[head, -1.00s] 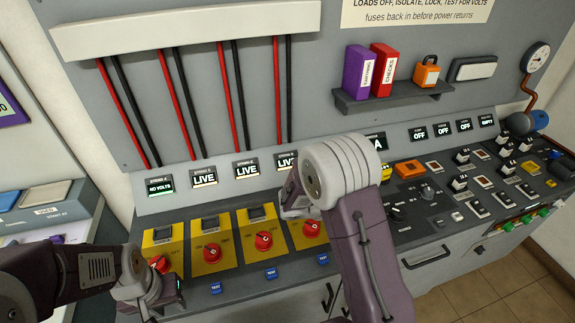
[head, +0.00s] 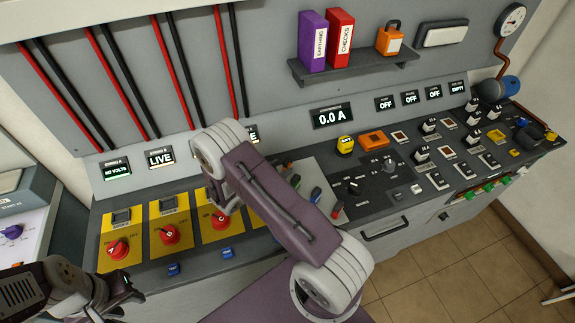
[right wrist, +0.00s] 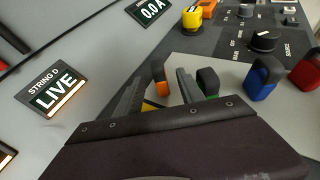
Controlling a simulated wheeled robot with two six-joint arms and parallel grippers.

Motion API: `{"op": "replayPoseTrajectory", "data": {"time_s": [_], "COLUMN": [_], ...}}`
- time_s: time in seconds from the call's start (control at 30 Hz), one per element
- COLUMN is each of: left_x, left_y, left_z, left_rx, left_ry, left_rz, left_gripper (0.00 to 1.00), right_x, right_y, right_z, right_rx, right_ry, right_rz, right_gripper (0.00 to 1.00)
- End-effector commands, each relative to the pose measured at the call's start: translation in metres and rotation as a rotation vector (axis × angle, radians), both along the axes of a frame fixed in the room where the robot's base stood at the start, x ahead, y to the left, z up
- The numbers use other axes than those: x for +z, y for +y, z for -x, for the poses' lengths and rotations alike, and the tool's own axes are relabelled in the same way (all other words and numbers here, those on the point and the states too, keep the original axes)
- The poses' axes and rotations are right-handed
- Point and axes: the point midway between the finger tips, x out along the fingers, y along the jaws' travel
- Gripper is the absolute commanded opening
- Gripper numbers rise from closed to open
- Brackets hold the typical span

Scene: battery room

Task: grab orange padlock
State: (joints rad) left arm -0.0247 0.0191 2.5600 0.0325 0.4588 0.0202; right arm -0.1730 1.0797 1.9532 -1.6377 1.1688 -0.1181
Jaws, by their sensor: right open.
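The orange padlock (head: 390,40) stands upright on the dark wall shelf, right of the red binder, with a pale label on its front. It is not recognisable in the right wrist view. My right gripper (right wrist: 158,82) is open, with nothing held between its fingers; in the head view it is hidden behind my own right arm, over the panel and well below and left of the padlock. My left gripper (head: 122,292) is at the lower left, in front of the yellow switches; its fingers are not clear.
The shelf (head: 360,72) also holds a purple binder (head: 312,42) and a red binder (head: 340,38). Yellow plates with red rotary switches (head: 168,234) line the console. Small coloured handles, including a blue one (right wrist: 262,80), stand near my right gripper. A gauge (head: 511,20) is at upper right.

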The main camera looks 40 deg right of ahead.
Motion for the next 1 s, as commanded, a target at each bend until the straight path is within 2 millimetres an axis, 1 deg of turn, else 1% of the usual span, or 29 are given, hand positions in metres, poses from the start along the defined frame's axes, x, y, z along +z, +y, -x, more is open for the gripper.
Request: {"op": "replayPoseTrajectory", "data": {"time_s": [0.17,0.33,0.43,0.53,0.7,0.77,0.8,0.87,1.0], "left_x": [0.003,0.014,0.014,0.014,0.014,0.014,0.014,0.014,0.014], "left_y": [0.0,0.0,0.0,0.0,0.0,0.0,0.0,0.0,0.0], "left_z": [0.0,0.0,0.0,0.0,0.0,0.0,0.0,0.0,0.0], "left_rx": [0.0,0.0,0.0,0.0,0.0,0.0,0.0,0.0,0.0], "left_ry": [0.0,0.0,0.0,0.0,0.0,0.0,0.0,0.0,0.0], "left_rz": [0.0,0.0,0.0,0.0,0.0,0.0,0.0,0.0,0.0], "left_gripper": [0.36,0.36,0.36,0.36,0.36,0.36,0.36,0.36,0.36], "right_x": [-0.003,-0.017,-0.024,-0.027,-0.027,-0.027,-0.027,-0.027,-0.026], "right_y": [-0.007,-0.032,-0.044,-0.048,-0.048,-0.048,-0.048,-0.048,-0.048], "right_z": [-0.002,-0.008,-0.013,-0.014,-0.015,-0.015,-0.015,-0.015,-0.015], "right_rx": [0.0,-0.003,-0.002,0.0,0.001,0.001,0.001,0.001,0.001], "right_ry": [0.0,0.003,0.0,0.0,0.0,0.0,0.0,0.0,-0.001], "right_rz": [-0.001,-0.001,-0.001,-0.001,-0.001,-0.001,-0.001,-0.001,0.0], "right_gripper": [0.45,0.45,0.45,0.45,0.45,0.29,0.18,0.01,0.0]}}
